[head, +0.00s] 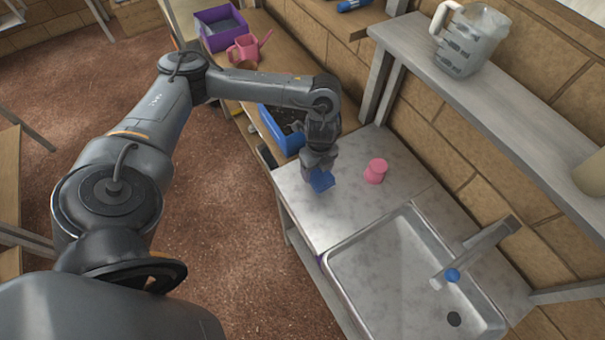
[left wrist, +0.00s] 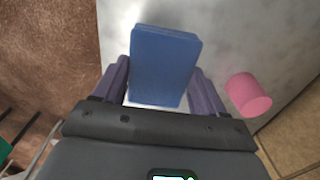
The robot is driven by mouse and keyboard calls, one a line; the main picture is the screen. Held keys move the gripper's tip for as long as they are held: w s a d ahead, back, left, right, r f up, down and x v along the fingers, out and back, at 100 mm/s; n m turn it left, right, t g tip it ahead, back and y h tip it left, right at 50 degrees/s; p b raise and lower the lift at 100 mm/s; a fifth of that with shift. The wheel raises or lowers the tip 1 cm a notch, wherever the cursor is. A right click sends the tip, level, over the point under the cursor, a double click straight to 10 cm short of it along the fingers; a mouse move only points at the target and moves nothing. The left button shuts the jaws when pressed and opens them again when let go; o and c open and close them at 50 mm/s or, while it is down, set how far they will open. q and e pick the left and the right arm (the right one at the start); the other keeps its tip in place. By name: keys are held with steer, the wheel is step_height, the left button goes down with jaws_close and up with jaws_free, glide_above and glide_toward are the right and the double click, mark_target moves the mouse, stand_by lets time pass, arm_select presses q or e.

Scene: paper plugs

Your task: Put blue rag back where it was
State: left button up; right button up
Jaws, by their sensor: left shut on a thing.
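The blue rag (head: 321,181) is a small folded blue block at the tip of my left gripper (head: 313,170), over the left part of the grey counter beside the sink. In the left wrist view the rag (left wrist: 164,66) sits between the two fingers of my left gripper (left wrist: 163,85), which is shut on it. The counter surface shows behind it; I cannot tell whether the rag touches the counter. My right gripper is in neither view.
A pink cup (head: 376,170) stands on the counter just right of the rag. The sink (head: 405,270) with its tap (head: 480,250) lies nearer. A blue tray (head: 281,137), a pink watering can (head: 245,48) and a purple box (head: 221,27) are farther back. A jug (head: 470,40) stands on the shelf.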

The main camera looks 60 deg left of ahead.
arm_select(q)
steer(key=a+f, duration=0.1)
steer(key=a, duration=0.1)
steer(key=s+a+f, duration=0.1)
steer(key=a, duration=0.1)
steer(key=s+a+f, duration=0.1)
steer(key=a, duration=0.1)
steer(key=shift+f, duration=0.4)
steer(key=shift+f+b, duration=0.4)
steer(key=shift+f, duration=1.6)
steer(key=shift+f, duration=0.15)
steer(key=o, duration=1)
